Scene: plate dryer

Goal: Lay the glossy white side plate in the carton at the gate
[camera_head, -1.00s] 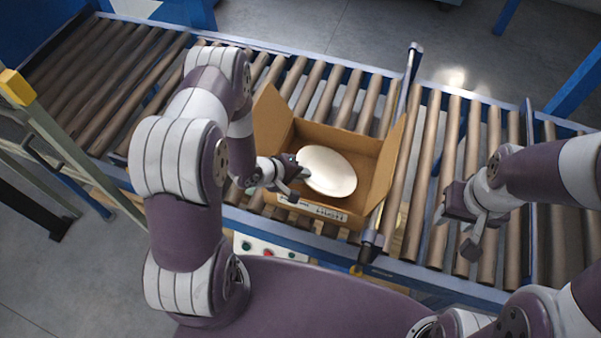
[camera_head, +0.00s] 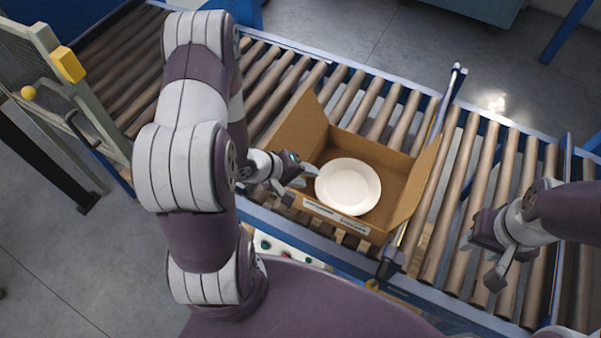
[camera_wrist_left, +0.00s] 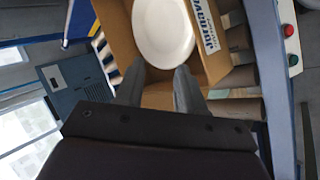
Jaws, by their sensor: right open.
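The glossy white side plate (camera_head: 347,186) lies in the open cardboard carton (camera_head: 398,172), face up and looking flat, toward the carton's near left part. The carton stands on the roller conveyor against the gate (camera_head: 445,112). My left gripper (camera_head: 305,176) is at the carton's left side, next to the plate's left rim. In the left wrist view its two fingers (camera_wrist_left: 158,88) are apart with nothing between them, and the plate (camera_wrist_left: 163,30) lies just beyond the tips. My right gripper (camera_head: 482,262) is open and empty over the rollers right of the gate.
The carton's side flaps stand up, the left one (camera_head: 300,130) close to my left gripper. The conveyor rollers (camera_head: 465,165) right of the gate are bare. A control panel with buttons (camera_head: 275,246) sits at the near edge. A fence with a yellow box (camera_head: 67,64) stands at left.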

